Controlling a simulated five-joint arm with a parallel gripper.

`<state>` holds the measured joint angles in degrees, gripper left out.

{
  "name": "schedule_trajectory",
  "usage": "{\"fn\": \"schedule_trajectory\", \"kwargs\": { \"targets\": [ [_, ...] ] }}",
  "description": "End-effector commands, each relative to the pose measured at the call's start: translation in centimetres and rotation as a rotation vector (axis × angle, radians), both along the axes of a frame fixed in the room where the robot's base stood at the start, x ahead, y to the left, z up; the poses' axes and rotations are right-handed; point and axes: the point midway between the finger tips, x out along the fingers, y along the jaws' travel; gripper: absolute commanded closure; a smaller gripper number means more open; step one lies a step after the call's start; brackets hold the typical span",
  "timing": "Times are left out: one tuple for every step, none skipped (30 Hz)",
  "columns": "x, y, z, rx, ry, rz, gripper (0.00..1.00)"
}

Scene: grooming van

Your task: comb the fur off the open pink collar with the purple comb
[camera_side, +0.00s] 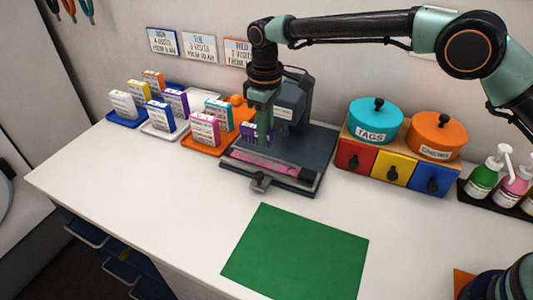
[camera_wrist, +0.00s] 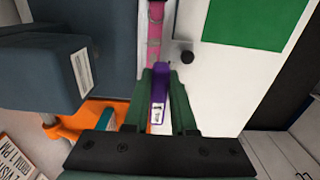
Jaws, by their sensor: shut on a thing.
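The purple comb (camera_side: 249,130) is held in my gripper (camera_side: 263,140), whose green fingers are shut on it. In the wrist view, the comb (camera_wrist: 160,84) lies between the fingers of my gripper (camera_wrist: 161,73). The open pink collar (camera_side: 268,163) lies stretched flat along the front of a dark grey machine. In the wrist view the collar (camera_wrist: 153,32) runs away from the comb's tip. The comb is over or just behind the collar's left part; I cannot tell whether it touches. Fur on the collar is too small to make out.
The grey machine (camera_side: 291,105) rises close behind my gripper. Small boxes on trays, including an orange tray (camera_side: 203,146), stand to the left. Drawers with two round tins (camera_side: 376,118) stand to the right. A green mat (camera_side: 296,255) lies in front on clear white counter.

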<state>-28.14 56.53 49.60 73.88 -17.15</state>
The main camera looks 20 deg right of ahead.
Motion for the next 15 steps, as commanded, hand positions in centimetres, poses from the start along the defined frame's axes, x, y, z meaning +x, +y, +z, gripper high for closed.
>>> {"fn": "schedule_trajectory", "kwargs": {
  "targets": [
    [0.5,-0.2,-0.5,-0.001,0.001,-0.003,1.0],
    [0.6,-0.3,-0.7,-0.001,0.001,-0.004,1.0],
    [0.9,-0.4,-0.9,0.0,0.0,-0.005,1.0],
    [1.0,-0.5,-1.1,-0.001,0.001,-0.005,1.0],
    [1.1,-0.6,-1.2,-0.001,0.001,-0.005,1.0],
    [1.2,-0.6,-1.3,0.0,0.0,-0.006,1.0],
    [1.2,-0.6,-1.5,0.0,0.0,-0.006,1.0],
    [1.2,-0.6,-1.6,0.0,0.0,-0.006,1.0],
    [1.2,-0.6,-1.9,0.0,0.0,-0.006,1.0],
    [1.2,-0.6,-2.1,0.0,0.0,-0.005,1.0],
    [1.2,-0.6,-2.3,-0.001,0.001,-0.005,1.0],
    [1.2,-0.6,-2.7,-0.001,0.002,-0.005,1.0],
    [1.2,-0.6,-3.0,-0.001,0.002,-0.005,1.0],
    [1.2,-0.6,-3.3,-0.001,0.002,-0.005,1.0],
    [1.2,-0.6,-3.6,-0.001,0.001,-0.005,1.0]
  ]
}}
